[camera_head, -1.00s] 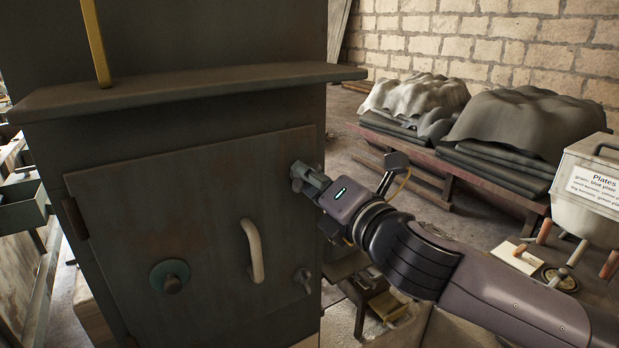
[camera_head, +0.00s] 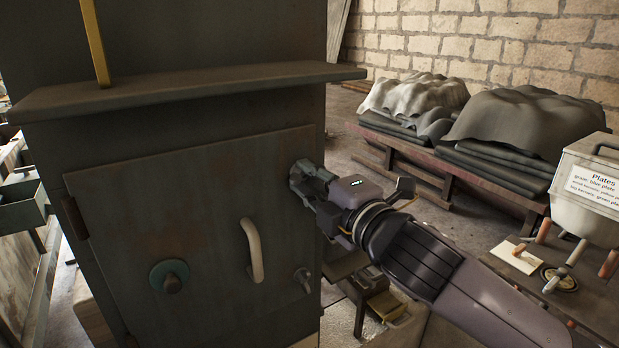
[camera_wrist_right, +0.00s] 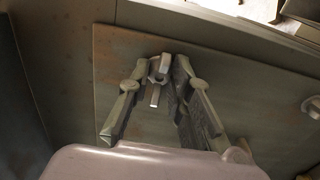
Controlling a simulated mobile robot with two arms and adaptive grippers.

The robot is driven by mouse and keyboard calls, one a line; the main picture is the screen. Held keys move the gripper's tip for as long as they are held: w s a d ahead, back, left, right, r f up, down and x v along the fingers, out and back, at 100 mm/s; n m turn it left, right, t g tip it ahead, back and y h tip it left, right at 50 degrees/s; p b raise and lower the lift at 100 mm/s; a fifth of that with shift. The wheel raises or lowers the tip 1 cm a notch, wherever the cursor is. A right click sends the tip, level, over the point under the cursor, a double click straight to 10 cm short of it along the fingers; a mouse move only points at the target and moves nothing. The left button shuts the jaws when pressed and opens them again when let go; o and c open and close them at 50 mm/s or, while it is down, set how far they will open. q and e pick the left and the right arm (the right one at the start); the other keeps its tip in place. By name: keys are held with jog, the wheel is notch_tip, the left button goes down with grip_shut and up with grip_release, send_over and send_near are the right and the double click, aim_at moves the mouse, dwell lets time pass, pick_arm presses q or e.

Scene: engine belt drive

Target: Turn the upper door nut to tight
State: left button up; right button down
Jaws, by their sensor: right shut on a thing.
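The grey metal door (camera_head: 190,240) is closed on the cabinet front, with a pale curved handle (camera_head: 254,250) on it. The upper door nut is at the door's upper right corner, hidden behind my right gripper (camera_head: 304,180) in the head view. In the right wrist view, the upper door nut (camera_wrist_right: 156,72) shows as a small metal piece with projecting arms, between the fingertips of my right gripper (camera_wrist_right: 160,68). The gripper is shut on it. The lower door nut (camera_head: 302,277) sits at the door's lower right, free of any gripper. My left gripper is not in view.
A round green knob (camera_head: 170,275) sits at the door's lower left. A ledge (camera_head: 190,88) juts out above the door. To the right are a table with covered stacks (camera_head: 520,125) and a labelled plates bin (camera_head: 590,185).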

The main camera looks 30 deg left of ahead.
dwell(0.4)
jog(key=c, duration=1.4)
grip_release()
jog(key=shift+c, duration=0.2)
jog(key=v, duration=1.2)
